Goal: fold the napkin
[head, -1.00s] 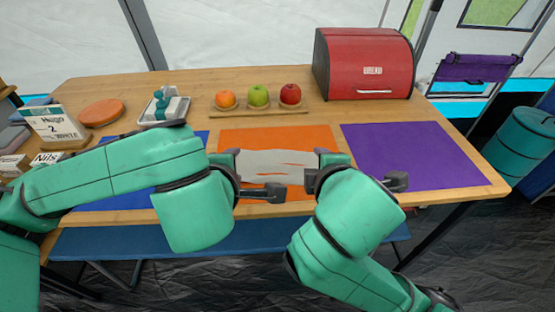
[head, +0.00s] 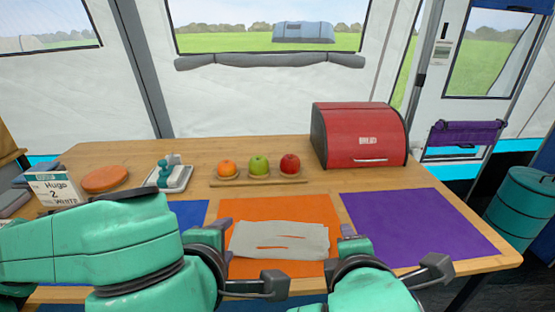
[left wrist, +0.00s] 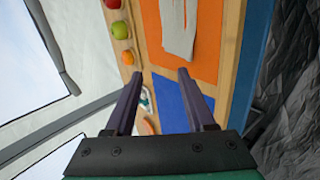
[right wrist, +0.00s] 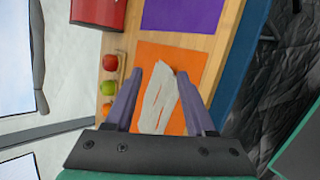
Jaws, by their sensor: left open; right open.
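The napkin (head: 280,232) is a pale grey cloth lying as a wide strip on the orange mat (head: 290,207). Its surface is uneven, and slivers of orange show within it. It also shows in the left wrist view (left wrist: 180,30) and the right wrist view (right wrist: 156,100). My left gripper (head: 245,261) is open and empty by the napkin's left end. My right gripper (head: 390,252) is open and empty just beyond its right end. Both grippers' spread fingers show in their wrist views, with nothing between them held.
A purple mat (head: 420,225) lies right and a blue mat (head: 188,214) left, partly behind my arm. Behind stand a fruit board (head: 258,182), a red bread box (head: 360,135), a small tray (head: 168,184) and an orange disc (head: 105,179).

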